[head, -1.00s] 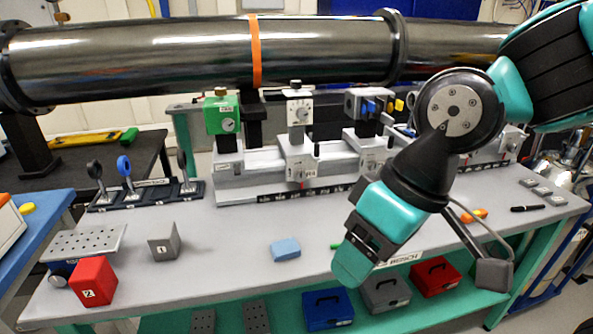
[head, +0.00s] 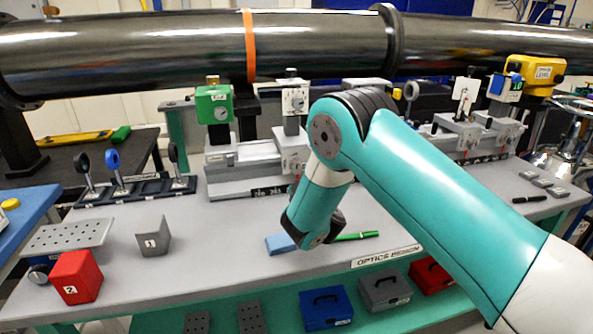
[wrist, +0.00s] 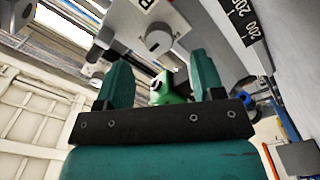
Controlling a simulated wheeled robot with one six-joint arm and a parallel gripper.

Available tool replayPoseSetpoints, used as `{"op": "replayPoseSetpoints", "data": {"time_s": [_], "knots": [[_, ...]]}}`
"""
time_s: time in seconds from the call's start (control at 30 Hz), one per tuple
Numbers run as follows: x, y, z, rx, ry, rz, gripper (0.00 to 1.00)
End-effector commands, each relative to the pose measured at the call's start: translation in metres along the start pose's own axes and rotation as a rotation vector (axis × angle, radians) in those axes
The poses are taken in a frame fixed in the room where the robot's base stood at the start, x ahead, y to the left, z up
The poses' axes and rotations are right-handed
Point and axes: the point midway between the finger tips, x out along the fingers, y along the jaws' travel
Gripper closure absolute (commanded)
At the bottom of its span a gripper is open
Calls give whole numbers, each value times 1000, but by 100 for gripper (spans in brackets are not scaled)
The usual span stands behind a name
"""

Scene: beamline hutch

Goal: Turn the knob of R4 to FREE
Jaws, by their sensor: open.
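In the wrist view, a pale grey round knob (wrist: 158,41) sits on a light carriage face. A white label (wrist: 150,4) beside it is cut off at the top edge, so its number cannot be read. My gripper (wrist: 165,72) is open and empty, its two teal fingers apart, with the knob beyond the fingertips and no visible contact. In the head view, my arm hides the fingers and partly covers the middle rail carriage (head: 291,142) under a white dial unit (head: 295,101). The knob's setting and the word FREE cannot be made out.
A green unit (head: 214,105) stands left of the dial unit; more carriages stand on the right. A dark beam pipe (head: 320,45) runs above. A blue block (head: 280,243) and green pen (head: 357,236) lie by my arm.

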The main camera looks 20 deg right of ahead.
Motion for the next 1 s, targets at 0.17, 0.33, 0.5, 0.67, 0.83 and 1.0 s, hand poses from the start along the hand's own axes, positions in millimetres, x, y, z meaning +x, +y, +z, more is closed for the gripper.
{"op": "replayPoseSetpoints", "data": {"time_s": [0.17,0.33,0.5,0.67,0.83,1.0], "knots": [[22,6,-3,2,1,4,38],[47,5,-2,1,0,3,38],[65,2,0,2,-2,2,38],[70,2,0,1,-1,0,38],[70,1,0,1,-1,0,38],[70,1,0,1,-1,0,70]]}}
